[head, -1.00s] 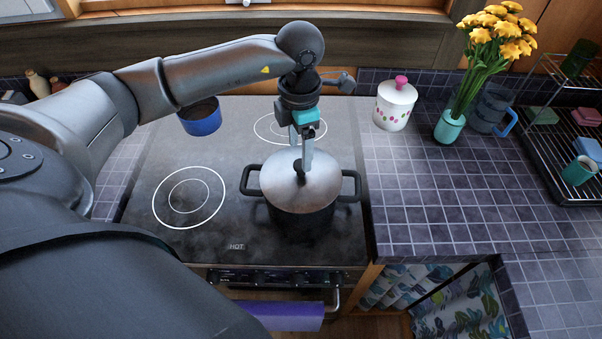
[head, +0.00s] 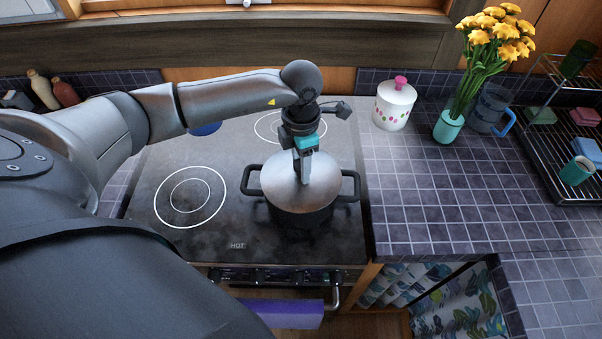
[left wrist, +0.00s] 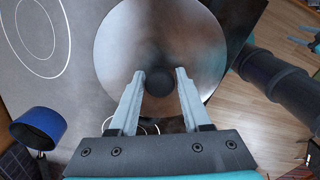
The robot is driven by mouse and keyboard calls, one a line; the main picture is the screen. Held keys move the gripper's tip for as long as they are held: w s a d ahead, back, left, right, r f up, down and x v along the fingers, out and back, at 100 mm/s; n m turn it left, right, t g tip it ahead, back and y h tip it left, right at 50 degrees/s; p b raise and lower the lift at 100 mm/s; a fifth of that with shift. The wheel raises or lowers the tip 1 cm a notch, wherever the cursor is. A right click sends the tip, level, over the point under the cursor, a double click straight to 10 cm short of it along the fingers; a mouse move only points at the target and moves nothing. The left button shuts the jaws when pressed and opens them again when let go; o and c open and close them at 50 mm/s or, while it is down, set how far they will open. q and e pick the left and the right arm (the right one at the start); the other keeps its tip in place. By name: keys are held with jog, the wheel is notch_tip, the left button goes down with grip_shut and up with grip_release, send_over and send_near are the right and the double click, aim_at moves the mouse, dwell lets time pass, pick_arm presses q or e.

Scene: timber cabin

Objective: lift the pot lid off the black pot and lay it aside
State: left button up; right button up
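The black pot (head: 302,219) stands on the right front of the stove, with a loop handle on each side. The round silver pot lid (head: 280,182) sits on it; the lid also fills the top middle of the left wrist view (left wrist: 125,35). My left gripper (head: 304,180) is over the lid, pointing down. In the left wrist view its two fingers (left wrist: 161,74) are open, with the lid's dark round knob (left wrist: 158,82) between the tips and a gap visible. In the head view the fingers hide the knob.
A blue pan (head: 205,129) at the stove's back left is mostly behind my arm. The front left burner (head: 190,196) is bare, near a "HOT" mark. The tiled counter (head: 430,200) at right is clear in front of a white canister (head: 394,106) and flower vase (head: 448,126).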

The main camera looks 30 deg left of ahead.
pick_arm(q)
grip_shut()
jog(key=shift+r, duration=0.15)
dwell(0.4)
